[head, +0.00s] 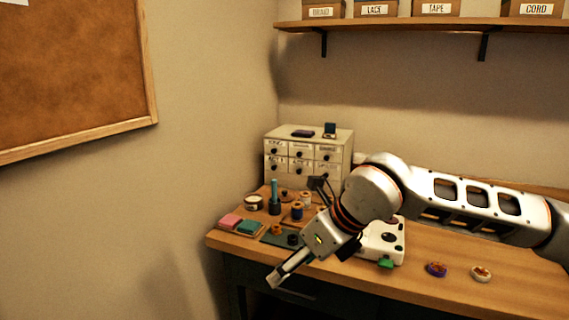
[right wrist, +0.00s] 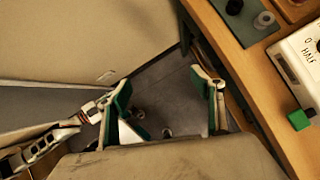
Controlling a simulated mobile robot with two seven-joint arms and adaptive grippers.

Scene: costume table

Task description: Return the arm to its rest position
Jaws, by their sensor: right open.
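My right arm (head: 465,200) reaches in from the right in the head view, its elbow bent above the table. My right gripper (head: 284,272) points down and left, in front of the table's front edge. In the right wrist view its two fingers (right wrist: 165,100) stand wide apart with green inner pads. My left gripper does not show in the head view.
The wooden table (head: 455,297) carries a drawer cabinet (head: 310,150), spools, pink and green pads (head: 240,224), a white device (head: 385,243) with a green tab, and two small round items (head: 458,272) at right. A shelf (head: 400,23) with labelled boxes hangs above. The space left of the table is clear.

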